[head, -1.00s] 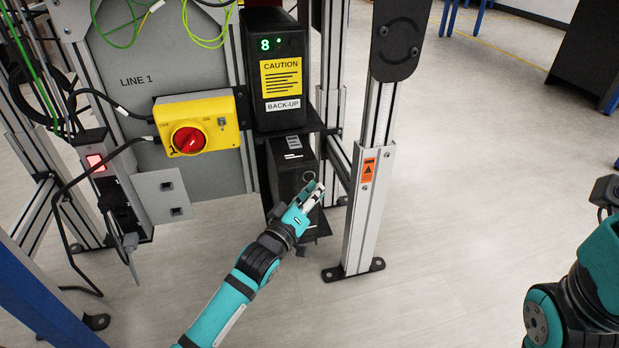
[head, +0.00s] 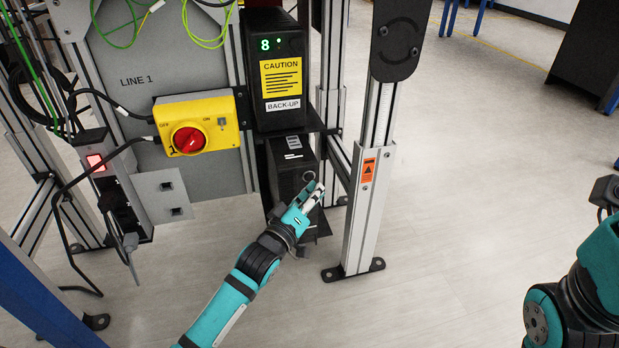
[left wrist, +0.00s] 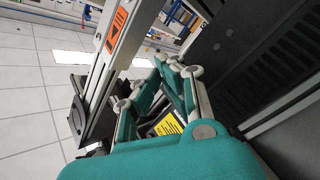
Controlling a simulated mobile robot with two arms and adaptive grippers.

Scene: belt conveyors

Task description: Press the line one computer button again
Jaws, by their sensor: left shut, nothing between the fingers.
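The line one computer is a small black box (head: 283,165) on a lower shelf, below the back-up unit. A round ring, seemingly its button (head: 309,176), shows on its front. My left gripper (head: 318,188) is shut and empty, with its fingertips right at the computer's front, just beside and below the ring. I cannot tell whether the fingertips touch it. In the left wrist view the shut fingers (left wrist: 178,68) point toward the frame, and the button is hidden. Only part of my right arm shows at the right edge of the head view; its gripper is out of view.
The black back-up unit (head: 275,60) has a yellow caution label and a green "8". A yellow switch box with a red knob (head: 189,139) is left of it. An aluminium post (head: 368,200) stands close right of my left gripper. Open floor lies further right.

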